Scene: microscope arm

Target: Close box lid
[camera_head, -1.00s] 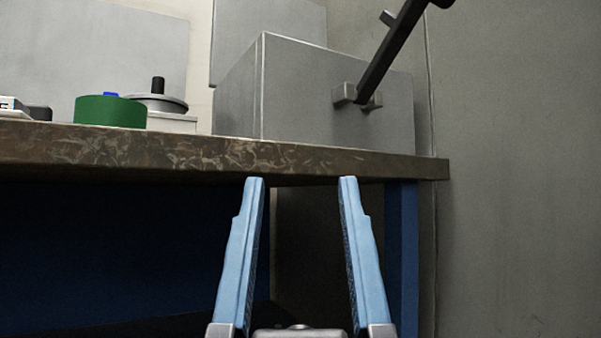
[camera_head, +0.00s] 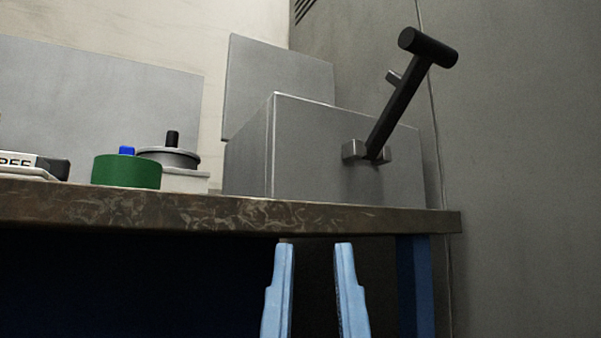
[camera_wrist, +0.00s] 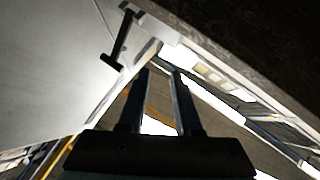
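A grey metal box (camera_head: 315,155) stands on the right part of the bench top. Its lid (camera_head: 279,90) is raised upright behind the box. A black lever with a crossbar top (camera_head: 398,100) is mounted on the box's front by a small grey bracket and tilts up to the right. My gripper (camera_head: 314,246) is in front of and below the bench edge in the head view, with two blue fingers apart and nothing between them. The gripper also shows in the wrist view (camera_wrist: 160,75), fingers apart. A dark lever-like handle shows in the wrist view (camera_wrist: 121,42).
The bench top (camera_head: 220,213) has a thick front edge just above my fingers. A green roll (camera_head: 127,171) and a round grey device with a black knob (camera_head: 168,158) stand left of the box. A grey wall (camera_head: 530,150) rises close on the right.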

